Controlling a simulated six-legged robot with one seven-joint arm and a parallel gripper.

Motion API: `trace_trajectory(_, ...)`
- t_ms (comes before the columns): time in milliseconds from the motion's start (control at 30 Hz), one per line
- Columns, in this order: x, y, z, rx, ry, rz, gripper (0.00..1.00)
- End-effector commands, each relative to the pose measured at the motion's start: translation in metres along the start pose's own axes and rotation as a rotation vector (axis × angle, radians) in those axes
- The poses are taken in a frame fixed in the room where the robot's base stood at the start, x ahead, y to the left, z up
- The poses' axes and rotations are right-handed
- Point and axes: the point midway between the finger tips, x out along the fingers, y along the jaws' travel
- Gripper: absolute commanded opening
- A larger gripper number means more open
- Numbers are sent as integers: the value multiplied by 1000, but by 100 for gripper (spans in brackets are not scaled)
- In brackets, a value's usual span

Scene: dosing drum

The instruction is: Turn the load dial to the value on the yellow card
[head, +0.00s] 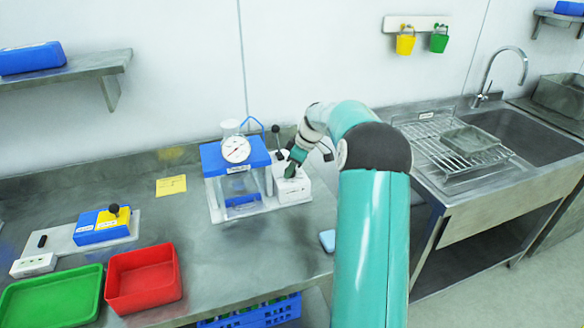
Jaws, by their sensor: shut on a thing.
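The yellow card (171,186) lies on the steel counter, left of the dosing device; its writing is too small to read. The device has a blue top (211,160), a clear body and a round white gauge (236,149) with a needle I cannot read. A white box (293,190) with a label stands at its right side. My teal gripper (291,167) reaches down onto the top of this box and is shut on what appears to be the load dial. The jaws hide the dial, so its setting cannot be seen.
A black-knobbed lever (276,130) stands close left of my gripper. A blue-and-yellow unit (101,225), a red tray (143,278) and a green tray (52,300) sit at left. A sink (520,130) with a drying rack (448,150) is at right. The counter before the device is mostly clear.

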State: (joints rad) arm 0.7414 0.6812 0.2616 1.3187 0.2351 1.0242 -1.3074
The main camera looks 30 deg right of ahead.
Motion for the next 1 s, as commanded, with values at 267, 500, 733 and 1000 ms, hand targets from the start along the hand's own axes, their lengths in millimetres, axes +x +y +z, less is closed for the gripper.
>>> trace_trajectory(267,0,-1,0,111,1,47,11)
trace_trajectory(500,-1,-1,0,110,1,46,42)
trace_trajectory(733,0,-1,0,110,1,46,55)
trace_trajectory(1000,-11,-1,0,109,1,48,55)
